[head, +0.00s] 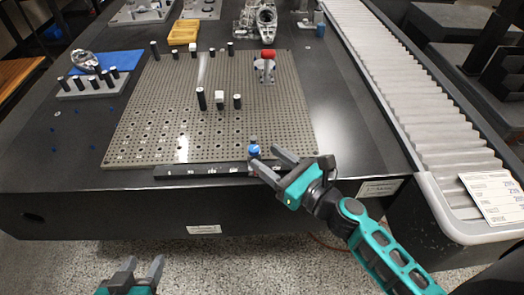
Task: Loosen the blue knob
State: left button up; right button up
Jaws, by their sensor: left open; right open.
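The blue knob (254,150) is a small round knob at the front edge of the perforated fixture plate (150,125), above a dark strip (200,170). My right gripper (268,164) is open, with its fingertips close to the knob on its right and front side. I cannot tell whether a finger touches the knob. My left gripper (140,268) is open and empty at the bottom left, over the floor in front of the table and well away from the knob.
Black posts (201,98) and a red-topped clamp (267,55) stand on the plate. A grey rack of black pins (95,85) and a blue mat (125,60) lie left. A yellow tray (183,33) is behind. A ribbed bellows cover (400,85) runs along the right.

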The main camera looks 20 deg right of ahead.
aim_at(254, 150)
jog(key=shift+x, duration=1.5)
grip_shut()
